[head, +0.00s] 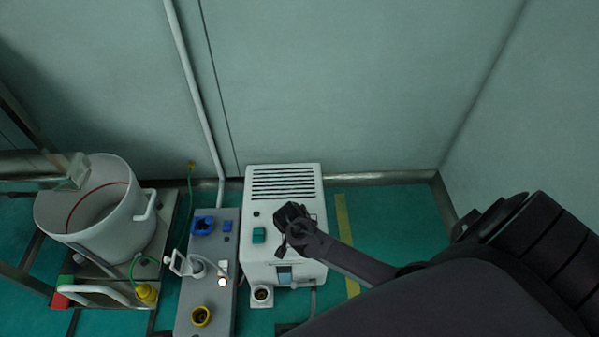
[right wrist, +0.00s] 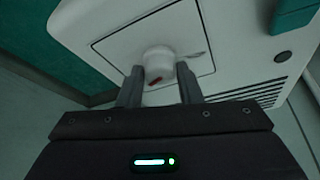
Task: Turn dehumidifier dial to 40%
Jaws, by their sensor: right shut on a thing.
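The dehumidifier (head: 258,206) is a white box with a black slotted grille on top, standing on the green floor by the wall. Its dial (right wrist: 158,62) is a white round knob with a red mark, set in a square panel in the right wrist view. My right gripper (right wrist: 160,88) has a finger on each side of the dial and is shut on it. In the head view my right gripper (head: 294,228) covers the dial, so its setting cannot be read there.
A green button (head: 259,235) sits left of the dial. A grey panel box (head: 206,268) with blue and yellow sockets stands close to the dehumidifier's left. A large white pot (head: 92,215) is further left. A yellow floor stripe (head: 345,232) lies to the right.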

